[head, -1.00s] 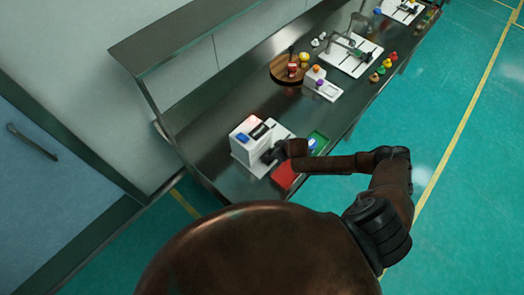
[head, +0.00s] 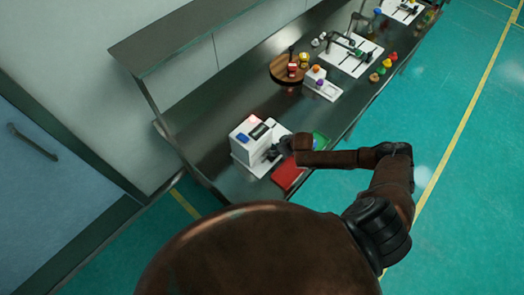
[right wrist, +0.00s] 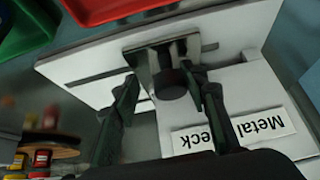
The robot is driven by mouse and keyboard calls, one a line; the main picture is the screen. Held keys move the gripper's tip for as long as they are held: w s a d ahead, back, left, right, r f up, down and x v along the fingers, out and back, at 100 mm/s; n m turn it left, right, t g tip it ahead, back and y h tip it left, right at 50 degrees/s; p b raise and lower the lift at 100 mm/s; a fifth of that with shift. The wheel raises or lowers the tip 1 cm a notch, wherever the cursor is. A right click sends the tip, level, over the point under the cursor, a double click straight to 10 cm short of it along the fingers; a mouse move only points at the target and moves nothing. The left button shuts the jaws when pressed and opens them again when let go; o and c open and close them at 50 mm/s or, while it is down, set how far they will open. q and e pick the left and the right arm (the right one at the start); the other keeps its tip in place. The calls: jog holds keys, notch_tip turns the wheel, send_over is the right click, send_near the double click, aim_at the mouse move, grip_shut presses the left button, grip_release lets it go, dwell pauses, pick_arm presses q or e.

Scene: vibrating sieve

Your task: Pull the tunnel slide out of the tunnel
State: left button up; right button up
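The white tunnel box (head: 247,138) stands on a white base plate at the near end of the bench. In the right wrist view its face (right wrist: 236,100) carries a label reading "Metal" and a partly hidden second word. A shiny metal slide piece (right wrist: 146,64) with a dark round knob (right wrist: 172,84) sits by the slotted base plate (right wrist: 85,68). My right gripper (right wrist: 163,82) has its fingers apart on both sides of the knob, with a gap at the left finger. In the head view my right gripper (head: 280,148) is just right of the box. My left gripper is out of view.
A red tray (head: 288,175) and a green tray (head: 320,140) lie close to my right gripper at the bench edge. A round wooden board (head: 282,72) and a small white stand (head: 325,91) are farther along. The dark bench (head: 205,120) left of the box is clear.

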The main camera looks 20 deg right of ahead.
jog(key=shift+w+d+b, duration=0.15)
jog(key=shift+w+d, duration=0.2)
jog(key=shift+d, duration=0.45)
jog(key=shift+w+d+b, duration=0.1)
jog(key=shift+w+d, duration=0.25)
jog(key=shift+d, duration=0.5)
jog(key=shift+w+d+b, duration=0.15)
jog(key=shift+w+d, duration=0.2)
jog(key=shift+d, duration=0.45)
jog(key=shift+w+d+b, duration=0.2)
jog(key=shift+w+d, duration=0.05)
jog(key=shift+d, duration=0.35)
jog(key=shift+w+d+b, duration=0.2)
jog(key=shift+d, duration=0.35)
jog(key=shift+w+d+b, duration=0.25)
jog(key=shift+d+b, duration=0.1)
jog(key=shift+d, duration=0.25)
jog(key=shift+w+d+b, duration=0.2)
jog(key=shift+d+b, duration=0.15)
jog(key=shift+d, duration=0.25)
jog(key=shift+o, duration=0.5)
jog(key=o, duration=1.1)
